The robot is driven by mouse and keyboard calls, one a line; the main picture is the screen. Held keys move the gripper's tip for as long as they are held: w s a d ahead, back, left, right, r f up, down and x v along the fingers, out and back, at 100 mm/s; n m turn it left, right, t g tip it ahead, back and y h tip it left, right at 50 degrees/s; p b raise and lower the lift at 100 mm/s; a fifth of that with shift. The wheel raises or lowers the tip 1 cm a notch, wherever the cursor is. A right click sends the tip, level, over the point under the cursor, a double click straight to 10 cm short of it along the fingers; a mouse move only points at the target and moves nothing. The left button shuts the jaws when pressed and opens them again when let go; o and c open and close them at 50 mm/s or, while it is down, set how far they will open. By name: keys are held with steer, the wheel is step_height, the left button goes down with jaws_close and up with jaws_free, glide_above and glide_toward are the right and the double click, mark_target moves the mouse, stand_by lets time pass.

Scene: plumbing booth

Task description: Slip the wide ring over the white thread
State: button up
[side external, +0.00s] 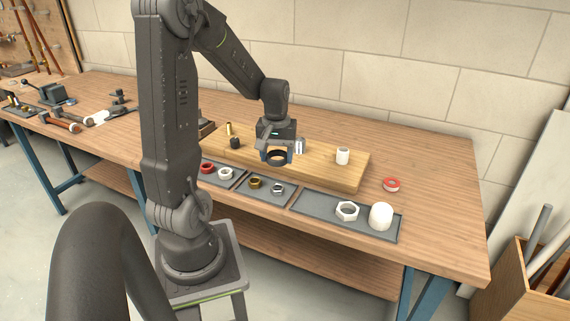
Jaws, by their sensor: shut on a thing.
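My gripper (277,152) is shut on a wide black ring (277,160) and holds it above the front part of a wooden board. The ring's opening shows from this side, and the fingers hide part of its rim. The white thread (343,156) is a short upright white stub toward the right end of the board. It stands to the right of my gripper, and the ring is apart from it.
A metal stub (300,146) stands close to the right of my gripper. A black stub (236,143) and a brass stub (229,129) stand to the left. Grey trays in front hold rings, nuts, a white hex nut (347,210) and a white cap (381,216). A red-and-white roll (391,184) lies right.

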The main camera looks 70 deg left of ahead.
steer(key=w+a+r, duration=0.2)
steer(key=w+a, duration=0.2)
steer(key=w, duration=0.7)
glide_above(343, 150)
steer(key=s, duration=0.1)
steer(key=shift+a, duration=0.1)
steer(key=shift+w, duration=0.55)
steer(key=shift+f, duration=3.35)
steer(key=shift+f, duration=0.1)
steer(key=o, duration=1.1)
steer(key=shift+o, duration=0.2)
